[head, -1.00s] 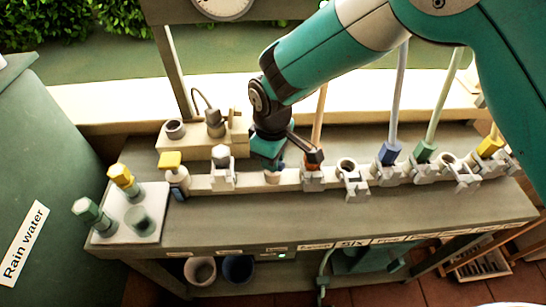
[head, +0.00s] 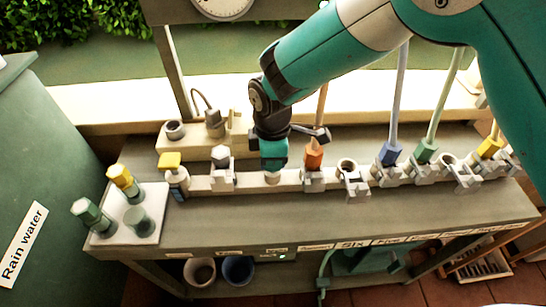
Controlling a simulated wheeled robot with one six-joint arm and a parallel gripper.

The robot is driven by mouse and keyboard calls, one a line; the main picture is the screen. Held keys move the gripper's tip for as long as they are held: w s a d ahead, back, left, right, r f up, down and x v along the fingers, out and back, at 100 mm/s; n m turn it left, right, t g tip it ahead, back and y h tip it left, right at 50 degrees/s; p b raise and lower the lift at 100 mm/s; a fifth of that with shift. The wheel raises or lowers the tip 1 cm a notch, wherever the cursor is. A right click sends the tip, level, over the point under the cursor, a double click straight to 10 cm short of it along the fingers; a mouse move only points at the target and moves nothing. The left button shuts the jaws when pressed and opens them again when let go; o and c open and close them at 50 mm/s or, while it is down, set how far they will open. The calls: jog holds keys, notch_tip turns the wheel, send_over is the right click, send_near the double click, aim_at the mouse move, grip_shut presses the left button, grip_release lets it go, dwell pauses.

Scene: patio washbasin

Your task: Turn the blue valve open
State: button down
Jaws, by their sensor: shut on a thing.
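My gripper (head: 272,170) points down at the pale rail, between a white-capped fitting and an orange fitting. It is shut on a mostly hidden fitting (head: 273,178), of which only a pale lower part shows. I cannot make out a blue valve at the gripper; the jaws hide what is between them. A blue block (head: 390,153) at the foot of a pale blue rod stands farther right on the rail, apart from the gripper.
Close by are the white-capped fitting (head: 221,158) at left and the orange fitting (head: 314,155) at right. A yellow-topped bottle (head: 174,172) and a white tray (head: 150,222) are farther left. A pale block with a tap (head: 214,122) stands behind. The bench front is clear.

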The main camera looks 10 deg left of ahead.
jog(key=shift+r, duration=0.1)
jog(key=c, duration=1.1)
grip_release()
jog(key=shift+o, duration=0.2)
notch_tip(320, 180, up, 17)
jog(key=b, duration=0.2)
jog(key=shift+r, duration=0.2)
jog(key=s+d+r+m+y, duration=0.1)
jog(key=s+d+r+m, duration=0.15)
jog(key=d, duration=0.55)
jog(key=s+d+r+m+y, duration=0.1)
jog(key=s+d+r+m, duration=0.2)
jog(key=d, duration=0.4)
jog(key=s+d+f+m+y, duration=0.2)
jog(key=s+d+m, duration=0.6)
jog(key=s, duration=0.3)
jog(key=shift+s, duration=0.15)
